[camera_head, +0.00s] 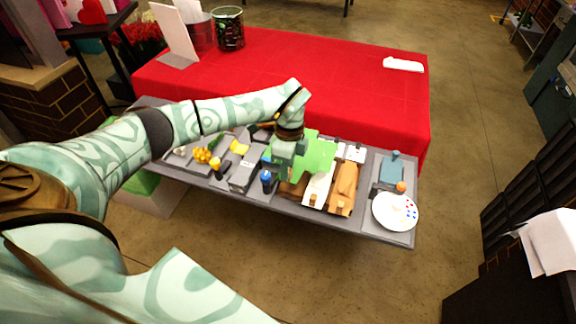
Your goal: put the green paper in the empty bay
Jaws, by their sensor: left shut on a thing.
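The green paper (318,153) is a flat light-green piece over the middle of the grey tray table (290,208). My left gripper (284,158) comes down from above and is shut on the green paper's left part. The paper covers part of the bays below it. A brown piece (292,189) shows just below the paper. I cannot make out which bay is empty. My right gripper is not in view.
A red-covered table (300,75) stands right behind the tray table. A blue-capped bottle (266,180) and yellow items (204,155) stand left of the gripper. A white plate with coloured dots (395,211) and a blue-grey block (391,170) occupy the right end.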

